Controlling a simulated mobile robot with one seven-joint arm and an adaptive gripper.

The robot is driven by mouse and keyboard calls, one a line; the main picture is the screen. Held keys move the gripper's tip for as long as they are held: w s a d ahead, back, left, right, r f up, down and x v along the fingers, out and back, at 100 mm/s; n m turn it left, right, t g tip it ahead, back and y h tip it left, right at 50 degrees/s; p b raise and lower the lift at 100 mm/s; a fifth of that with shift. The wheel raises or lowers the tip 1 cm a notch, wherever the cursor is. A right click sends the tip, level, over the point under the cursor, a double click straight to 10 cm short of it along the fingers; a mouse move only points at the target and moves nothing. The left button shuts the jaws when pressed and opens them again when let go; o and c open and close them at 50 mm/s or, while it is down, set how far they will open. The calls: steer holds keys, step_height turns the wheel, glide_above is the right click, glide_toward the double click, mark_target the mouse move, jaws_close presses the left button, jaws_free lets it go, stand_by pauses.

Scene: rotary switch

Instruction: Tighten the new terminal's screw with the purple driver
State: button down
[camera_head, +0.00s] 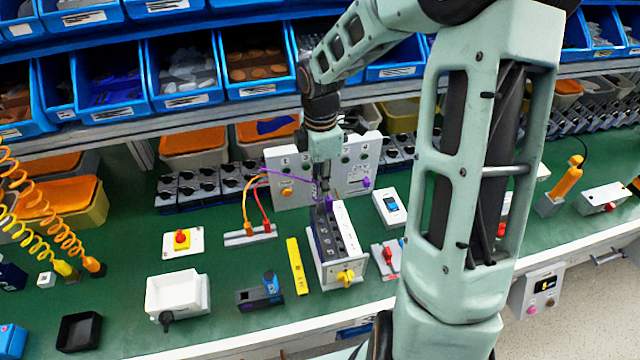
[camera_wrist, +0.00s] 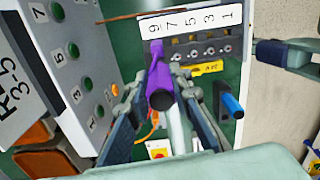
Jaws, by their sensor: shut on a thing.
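My gripper (camera_head: 327,188) is over the back end of the rotary switch (camera_head: 328,268), a dark block with a white number strip and a yellow knob (camera_head: 345,277). In the wrist view my gripper (camera_wrist: 160,88) is shut on the purple driver (camera_wrist: 160,78), its dark butt end facing the camera. The driver reaches to the terminal row beside the 9 on the number strip (camera_wrist: 203,28). Its tip and the screw under it are hidden, so contact cannot be told. Screws (camera_wrist: 208,50) show beside the 7, 5, 3 and 1.
A grey panel (camera_head: 290,165) with green buttons stands close behind my gripper. A blue driver (camera_head: 270,282) stands in a holder to the left, beside a yellow bar (camera_head: 295,265). A white bin (camera_head: 178,294) is farther left. A purple wire (camera_head: 285,176) runs towards my gripper.

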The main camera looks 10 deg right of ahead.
steer(key=shift+m, duration=0.6)
stand_by(0.7)
steer(key=shift+f+m+b, duration=0.15)
steer(key=shift+m+b, duration=0.2)
steer(key=shift+m, duration=0.55)
steer(key=m+b, duration=0.1)
steer(key=m, duration=0.1)
steer(key=shift+s+m, duration=0.1)
steer(key=shift+m, duration=0.2)
steer(key=m+b, duration=0.1)
steer(key=m, duration=0.2)
steer(key=shift+s+m, duration=0.1)
steer(key=shift+m, duration=0.2)
